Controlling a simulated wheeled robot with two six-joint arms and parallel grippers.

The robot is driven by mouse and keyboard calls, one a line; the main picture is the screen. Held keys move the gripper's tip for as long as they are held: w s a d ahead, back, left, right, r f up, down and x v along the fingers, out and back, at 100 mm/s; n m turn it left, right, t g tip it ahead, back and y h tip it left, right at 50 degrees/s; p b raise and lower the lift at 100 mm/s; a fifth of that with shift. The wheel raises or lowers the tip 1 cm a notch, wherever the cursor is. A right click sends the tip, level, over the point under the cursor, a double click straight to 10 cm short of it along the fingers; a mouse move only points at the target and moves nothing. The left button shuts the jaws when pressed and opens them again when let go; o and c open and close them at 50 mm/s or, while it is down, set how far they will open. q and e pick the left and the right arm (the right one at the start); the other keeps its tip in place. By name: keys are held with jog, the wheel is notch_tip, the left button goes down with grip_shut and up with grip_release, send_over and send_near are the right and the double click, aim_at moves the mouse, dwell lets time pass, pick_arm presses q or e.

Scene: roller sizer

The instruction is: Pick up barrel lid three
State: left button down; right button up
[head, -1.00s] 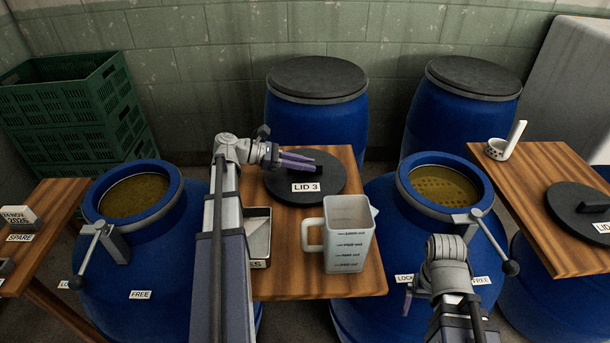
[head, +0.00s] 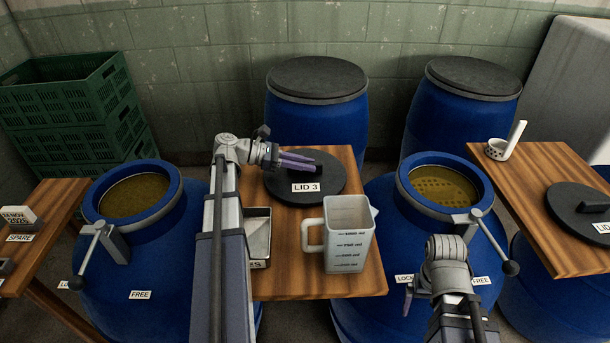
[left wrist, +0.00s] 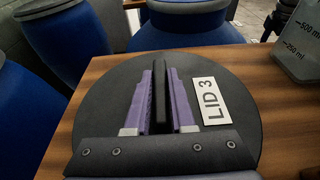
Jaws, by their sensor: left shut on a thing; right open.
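Barrel lid three (head: 325,184) is a dark round disc with a white "LID 3" label, lying on the middle wooden table (head: 285,280). It also shows in the left wrist view (left wrist: 100,100). My left gripper (head: 303,163) reaches over the lid from the left. In the left wrist view its purple fingers (left wrist: 160,95) stand on both sides of the lid's upright black handle and are shut on it. The lid appears to rest flat on the table. My right gripper (head: 408,298) is at the lower right, in front of the right open barrel, mostly hidden behind its own wrist, away from the lid.
A measuring jug (head: 348,262) and a metal tray (head: 258,238) stand on the same table, nearer. Open blue barrels flank it, left (head: 135,240) and right (head: 385,215). Another lid (head: 580,205) lies on the right table. Closed barrels stand behind. Green crates (head: 75,115) are at the left.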

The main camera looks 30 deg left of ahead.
pick_arm(q)
jog(key=shift+r, duration=0.15)
dwell(0.4)
notch_tip(320, 180, up, 10)
jog(key=p, duration=1)
